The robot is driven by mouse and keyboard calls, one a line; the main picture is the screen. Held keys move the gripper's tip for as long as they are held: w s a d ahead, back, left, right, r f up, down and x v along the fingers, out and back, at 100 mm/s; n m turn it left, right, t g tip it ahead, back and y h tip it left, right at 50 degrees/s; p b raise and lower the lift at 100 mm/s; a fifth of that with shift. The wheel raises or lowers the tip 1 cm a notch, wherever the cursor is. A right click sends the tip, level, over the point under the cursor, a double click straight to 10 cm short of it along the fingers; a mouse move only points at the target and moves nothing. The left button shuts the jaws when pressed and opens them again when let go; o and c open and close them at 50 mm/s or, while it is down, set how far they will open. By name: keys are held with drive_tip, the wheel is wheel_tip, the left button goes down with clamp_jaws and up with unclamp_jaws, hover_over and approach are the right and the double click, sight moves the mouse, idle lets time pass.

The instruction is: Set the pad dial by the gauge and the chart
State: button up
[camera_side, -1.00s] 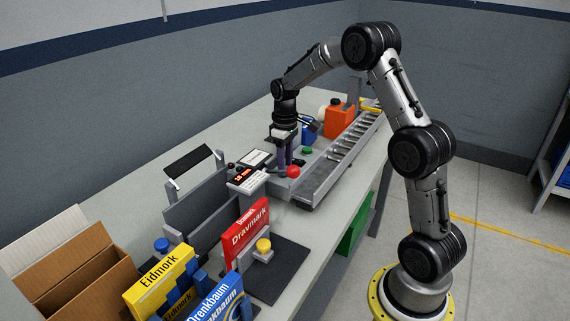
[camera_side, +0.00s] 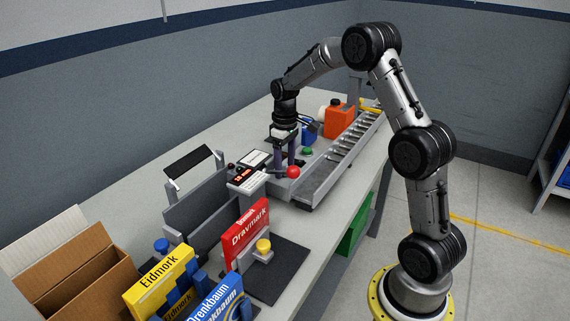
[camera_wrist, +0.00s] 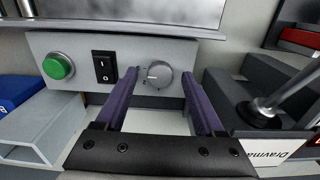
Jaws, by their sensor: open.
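The pad dial (camera_wrist: 158,74) is a round grey knob with a pointer mark, on a light grey control panel (camera_wrist: 195,55) in the wrist view. My gripper (camera_wrist: 158,80) is open, with one purple finger on each side of the dial. Both fingers appear apart from the dial, though depth is hard to judge. In the side view my gripper (camera_side: 285,152) points down over the panel area, and the dial is hidden. A small red-lit display (camera_side: 243,176) stands near it, its digits too small to read. A white card (camera_side: 254,159) behind it may be the chart. I cannot identify the gauge.
Beside the dial are a black rocker switch (camera_wrist: 103,67) and a green button (camera_wrist: 58,66). A red-knobbed lever (camera_side: 293,171) stands close to my gripper. A roller conveyor (camera_side: 345,150) runs to the right. Several boxes, including a red one (camera_side: 245,232), stand in front.

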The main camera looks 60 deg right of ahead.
sight(285, 168)
wheel_tip(285, 168, up, 14)
idle(0.6)
drive_tip(key=shift+f, duration=0.1)
